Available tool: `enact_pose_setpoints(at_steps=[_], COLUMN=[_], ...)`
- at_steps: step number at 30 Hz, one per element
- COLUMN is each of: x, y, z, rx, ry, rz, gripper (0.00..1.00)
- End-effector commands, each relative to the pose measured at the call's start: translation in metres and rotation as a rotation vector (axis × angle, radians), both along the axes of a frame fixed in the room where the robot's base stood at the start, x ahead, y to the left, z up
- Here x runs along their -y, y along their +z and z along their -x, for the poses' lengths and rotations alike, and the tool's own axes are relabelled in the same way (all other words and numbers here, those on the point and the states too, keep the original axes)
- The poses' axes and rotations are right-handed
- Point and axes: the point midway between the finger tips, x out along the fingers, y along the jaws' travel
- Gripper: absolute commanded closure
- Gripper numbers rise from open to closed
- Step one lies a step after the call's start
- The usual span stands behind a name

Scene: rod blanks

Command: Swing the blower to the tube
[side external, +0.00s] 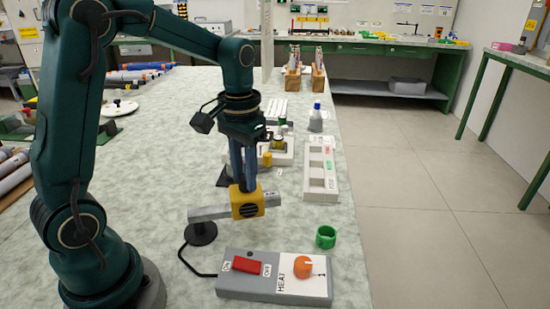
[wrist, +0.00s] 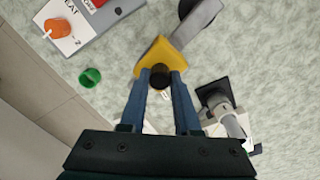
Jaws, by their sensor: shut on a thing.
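The blower has a yellow head (side external: 247,202) on a grey bar (side external: 208,213), which swings from a round black base (side external: 201,234). In the wrist view the yellow head (wrist: 163,60) carries a black knob (wrist: 160,78). My gripper (side external: 244,184) points down, with its two blue fingers shut on that knob; the fingertips (wrist: 160,83) also show in the wrist view. A grey tube-like piece (wrist: 233,123) stands by a black plate (wrist: 213,93), to the right of my fingers there. In the side view my fingers partly hide that area.
A grey control box (side external: 275,275) with a red switch and an orange heat knob sits in front. A green ring (side external: 326,237) lies near the table edge. A white slotted tray (side external: 320,170) and a small blue-capped bottle (side external: 316,117) stand behind. The table left of the blower is clear.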

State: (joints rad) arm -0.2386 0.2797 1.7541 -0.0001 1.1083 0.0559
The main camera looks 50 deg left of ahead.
Motion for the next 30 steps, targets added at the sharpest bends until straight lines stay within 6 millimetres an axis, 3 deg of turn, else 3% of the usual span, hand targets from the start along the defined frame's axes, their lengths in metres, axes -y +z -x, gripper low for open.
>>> enact_pose_setpoints(at_steps=[14,30], x=[-0.004,-0.046], y=[0.001,0.002], z=[-0.002,-0.01], rx=[0.003,0.005], ry=[0.044,0.465], rz=[-0.001,-0.001], gripper=[1.0,1.0])
